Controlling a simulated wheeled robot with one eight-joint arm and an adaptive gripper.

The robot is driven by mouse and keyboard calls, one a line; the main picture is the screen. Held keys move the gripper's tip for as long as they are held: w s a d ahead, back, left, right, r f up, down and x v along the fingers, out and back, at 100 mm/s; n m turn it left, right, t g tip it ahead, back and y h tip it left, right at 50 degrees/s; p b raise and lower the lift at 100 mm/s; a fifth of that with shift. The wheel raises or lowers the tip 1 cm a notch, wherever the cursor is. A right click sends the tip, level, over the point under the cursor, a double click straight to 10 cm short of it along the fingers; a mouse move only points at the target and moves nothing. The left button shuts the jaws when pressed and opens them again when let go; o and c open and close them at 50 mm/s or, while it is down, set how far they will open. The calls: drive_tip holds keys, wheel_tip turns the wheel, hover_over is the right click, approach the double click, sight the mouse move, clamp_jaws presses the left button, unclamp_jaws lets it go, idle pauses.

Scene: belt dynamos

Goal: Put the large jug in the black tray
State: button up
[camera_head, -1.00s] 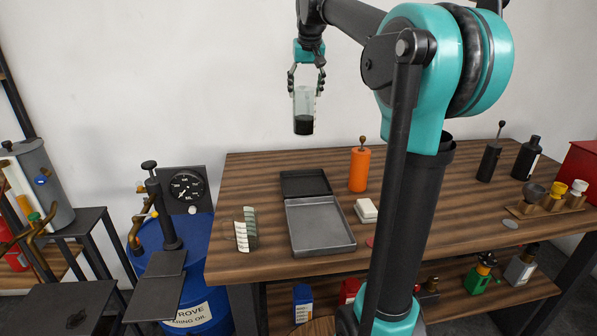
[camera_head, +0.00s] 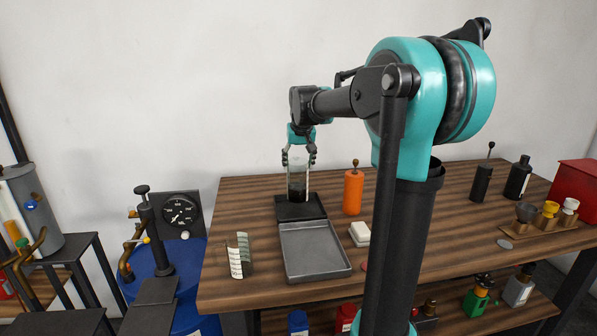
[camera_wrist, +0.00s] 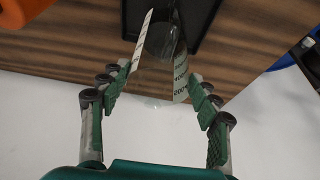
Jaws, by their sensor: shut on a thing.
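The large jug (camera_head: 298,182) is a clear, upright vessel with dark contents low inside. My gripper (camera_head: 299,158) is shut on its upper part. In the head view the jug's base overlaps the black tray (camera_head: 313,209), the rear one of two trays; whether it touches the tray floor I cannot tell. In the wrist view my gripper (camera_wrist: 158,92) has its fingers on both sides of the clear jug (camera_wrist: 160,45), with white marked strips on the glass. The black tray (camera_wrist: 202,20) shows beyond it.
A grey metal tray (camera_head: 315,254) lies right in front of the black tray. An orange bottle (camera_head: 353,192) stands to the right, with a white block (camera_head: 359,233) nearer. A smaller clear jug (camera_head: 240,257) stands at the left. Wooden table (camera_head: 440,225) is partly free at right.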

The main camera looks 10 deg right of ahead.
drive_tip(key=shift+f, duration=1.4)
drive_tip(key=o, duration=1.9)
drive_tip(key=shift+f, duration=0.15)
drive_tip(key=v, duration=1.2)
